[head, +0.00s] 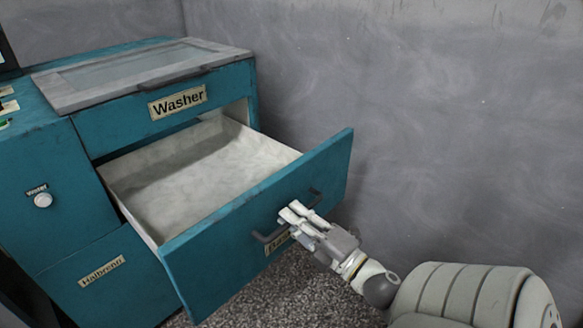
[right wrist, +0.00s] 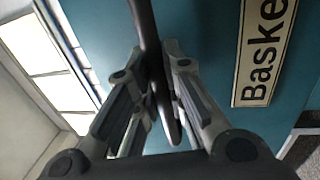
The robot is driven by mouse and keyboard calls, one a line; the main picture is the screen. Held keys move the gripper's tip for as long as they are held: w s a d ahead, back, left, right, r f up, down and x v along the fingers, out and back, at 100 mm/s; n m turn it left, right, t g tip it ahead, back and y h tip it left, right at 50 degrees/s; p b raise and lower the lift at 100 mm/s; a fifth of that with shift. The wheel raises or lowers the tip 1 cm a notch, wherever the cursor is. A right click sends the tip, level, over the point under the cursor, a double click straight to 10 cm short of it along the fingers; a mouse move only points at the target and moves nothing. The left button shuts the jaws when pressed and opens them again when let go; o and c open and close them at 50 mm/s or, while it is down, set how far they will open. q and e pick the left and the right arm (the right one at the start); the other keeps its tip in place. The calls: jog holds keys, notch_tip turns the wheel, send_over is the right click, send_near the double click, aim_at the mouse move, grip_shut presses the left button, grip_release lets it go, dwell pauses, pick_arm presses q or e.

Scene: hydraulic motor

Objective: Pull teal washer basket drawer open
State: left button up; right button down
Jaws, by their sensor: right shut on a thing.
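The teal washer basket drawer (head: 200,262) stands far out from the teal washer cabinet in the head view. Its pale inside (head: 195,170) is empty. A dark bar handle (head: 268,237) runs across its front, above a label partly hidden by my gripper. My right gripper (head: 291,213) is at the handle, with its fingers shut around the bar. In the right wrist view the dark handle (right wrist: 146,45) passes between the two fingers, beside the "Basket" label (right wrist: 262,55), whose end is cut off. My left gripper is not in view.
The washer cabinet (head: 100,131) has a glass-topped lid (head: 140,72) above the drawer. A white knob (head: 43,200) and a "Halbread"-like label (head: 102,271) are on the left. A grey wall (head: 430,110) stands behind and right. Speckled floor (head: 270,295) shows below the drawer.

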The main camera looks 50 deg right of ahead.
jog(key=c, duration=1.5)
grip_release()
jog(key=shift+s, duration=0.1)
jog(key=s+f, duration=0.2)
jog(key=s, duration=0.9)
jog(key=shift+s+d+f, duration=0.15)
jog(key=shift+s+d, duration=0.05)
jog(key=shift+s, duration=0.1)
